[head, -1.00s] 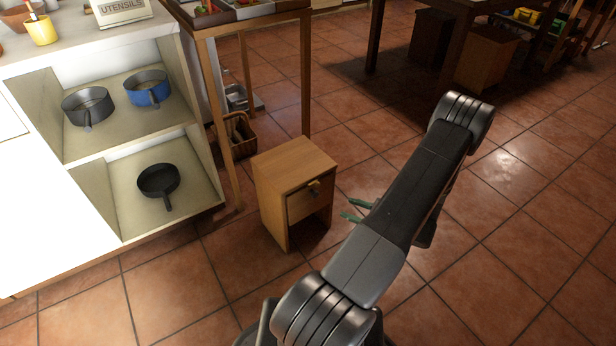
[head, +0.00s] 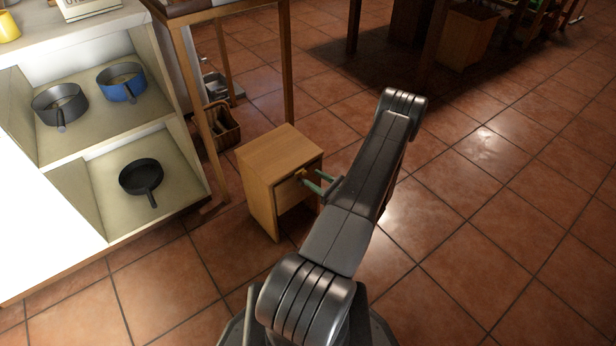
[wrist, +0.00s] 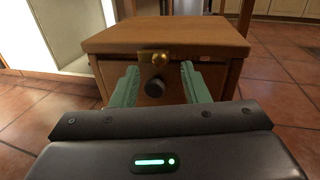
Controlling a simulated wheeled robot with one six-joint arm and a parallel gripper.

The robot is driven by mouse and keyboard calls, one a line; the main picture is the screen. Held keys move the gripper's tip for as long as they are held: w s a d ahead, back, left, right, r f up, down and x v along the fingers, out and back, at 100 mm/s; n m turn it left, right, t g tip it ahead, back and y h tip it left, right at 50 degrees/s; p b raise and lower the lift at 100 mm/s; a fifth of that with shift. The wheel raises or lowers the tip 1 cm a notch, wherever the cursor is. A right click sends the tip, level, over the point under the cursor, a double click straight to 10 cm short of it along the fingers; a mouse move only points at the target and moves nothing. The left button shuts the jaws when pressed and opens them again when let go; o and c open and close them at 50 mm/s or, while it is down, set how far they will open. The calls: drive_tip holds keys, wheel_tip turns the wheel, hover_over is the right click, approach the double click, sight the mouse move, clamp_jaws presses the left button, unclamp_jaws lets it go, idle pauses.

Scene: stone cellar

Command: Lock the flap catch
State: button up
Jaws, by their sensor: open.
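The flap catch is a small brass piece (wrist: 160,59) on a plate at the top of the front of a small wooden cabinet (head: 266,168). A dark round knob (wrist: 154,88) sits just below it. In the head view the catch shows as a small brass spot beside my fingertips. My gripper (head: 312,180) has green fingers and is open in front of the cabinet. In the wrist view the two fingers (wrist: 158,82) stand left and right of the catch and knob. I cannot tell whether they touch the cabinet front.
A shelf unit with a grey pot (head: 60,104), a blue pot (head: 122,84) and a black pan (head: 141,177) stands at the left. A wooden table leg (head: 287,65) rises just behind the cabinet. A basket (head: 219,126) lies behind it. Tiled floor is free at the right.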

sight(304, 173)
drive_tip(key=shift+x, duration=1.9)
clamp_jaws()
